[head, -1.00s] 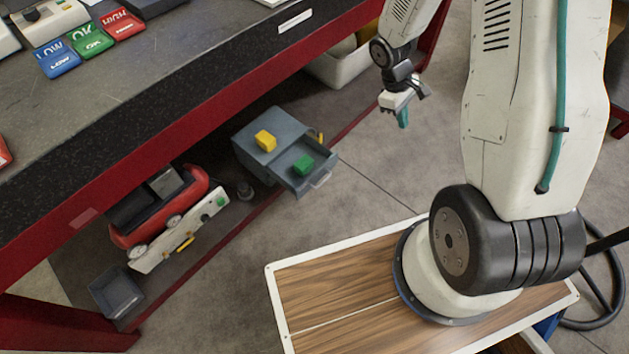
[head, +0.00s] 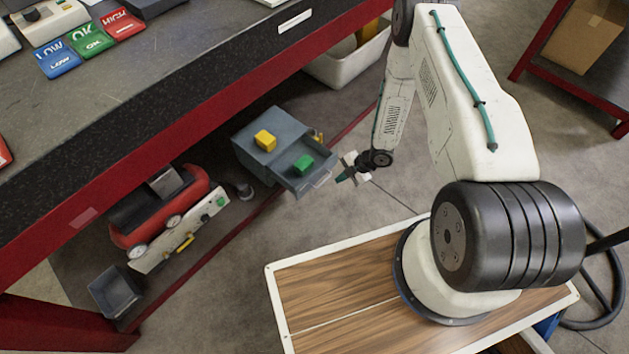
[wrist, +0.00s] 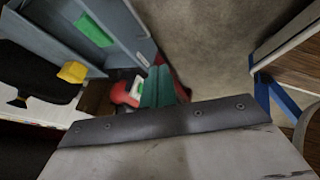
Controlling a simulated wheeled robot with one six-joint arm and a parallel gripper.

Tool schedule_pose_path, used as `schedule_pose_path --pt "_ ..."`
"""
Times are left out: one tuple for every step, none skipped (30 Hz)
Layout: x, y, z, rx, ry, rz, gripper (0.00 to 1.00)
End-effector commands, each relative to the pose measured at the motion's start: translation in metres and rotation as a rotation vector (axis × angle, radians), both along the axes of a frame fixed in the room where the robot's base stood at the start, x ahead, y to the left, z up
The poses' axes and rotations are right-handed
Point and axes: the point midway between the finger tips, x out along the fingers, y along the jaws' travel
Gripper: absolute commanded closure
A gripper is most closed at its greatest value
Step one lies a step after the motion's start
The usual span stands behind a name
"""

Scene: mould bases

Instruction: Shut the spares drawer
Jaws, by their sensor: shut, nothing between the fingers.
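The spares drawer (head: 296,184) sticks out of a small grey-blue cabinet (head: 248,155) on the low shelf under the bench. A green block (head: 303,163) lies inside the open drawer, and a yellow block (head: 265,140) is on top of the cabinet. My gripper (head: 342,176) is shut and empty, with its teal fingers just right of the drawer's front handle (head: 321,180); I cannot tell if they touch. In the wrist view the teal fingers (wrist: 158,88) show beside the drawer (wrist: 121,60), with the green block (wrist: 95,30) in it.
A red compressor-like machine (head: 165,215) and a small dark open bin (head: 114,291) stand left on the low shelf. A white bin (head: 345,65) is behind, under the bench (head: 190,60). Bare floor lies right of the drawer.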

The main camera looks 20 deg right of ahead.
Motion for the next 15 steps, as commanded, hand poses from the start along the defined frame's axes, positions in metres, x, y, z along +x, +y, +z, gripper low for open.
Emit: schedule_pose_path --pt "0.001 0.005 0.003 0.022 -0.025 0.024 1.00" --pt "0.002 0.007 0.005 0.032 -0.038 0.033 1.00" --pt "0.003 0.009 0.006 0.041 -0.052 0.043 1.00" --pt "0.004 0.010 0.005 0.041 -0.058 0.050 1.00" --pt "0.004 0.011 0.004 0.039 -0.058 0.052 1.00" --pt "0.004 0.013 0.001 0.038 -0.058 0.055 1.00" --pt "0.005 0.015 -0.002 0.038 -0.057 0.054 1.00" --pt "0.006 0.017 -0.005 0.038 -0.057 0.054 1.00" --pt "0.007 0.021 -0.010 0.036 -0.057 0.054 1.00" --pt "0.008 0.024 -0.015 0.037 -0.056 0.055 1.00" --pt "0.009 0.027 -0.020 0.037 -0.056 0.055 1.00" --pt "0.011 0.032 -0.026 0.036 -0.056 0.055 1.00" --pt "0.012 0.036 -0.032 0.036 -0.056 0.054 1.00" --pt "0.014 0.040 -0.037 0.036 -0.056 0.054 1.00" --pt "0.016 0.045 -0.044 0.036 -0.056 0.054 1.00"
